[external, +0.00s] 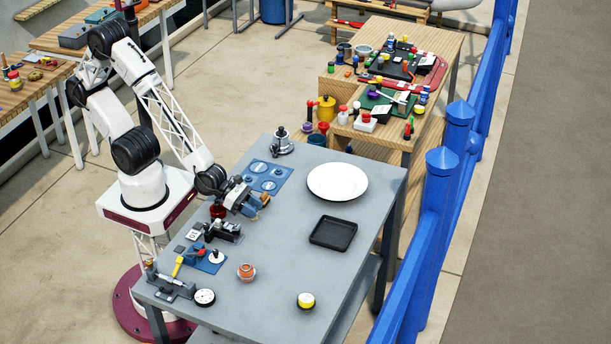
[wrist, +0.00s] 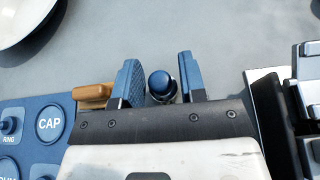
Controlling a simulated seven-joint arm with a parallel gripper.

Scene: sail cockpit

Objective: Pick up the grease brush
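My gripper (wrist: 158,85) is open, with its two blue fingers spread. It is low over the grey table, beside the blue labelled mat (external: 265,177). A blue round-topped piece (wrist: 161,82) with a dark lower part shows between the fingers, with narrow gaps to either side; I cannot tell its full shape. A tan wooden piece (wrist: 92,94) shows just left of the left finger, partly hidden by it; in the external view it (external: 264,199) is at the gripper's right. Which of these belongs to the grease brush I cannot tell.
A white plate (external: 337,181) and black tray (external: 333,233) are to the gripper's right. A metal fixture (external: 222,231), yellow-handled tool (external: 178,266), orange piece (external: 246,271), white dial (external: 205,297) and yellow-topped piece (external: 306,301) stand nearer the front. The table's middle is clear.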

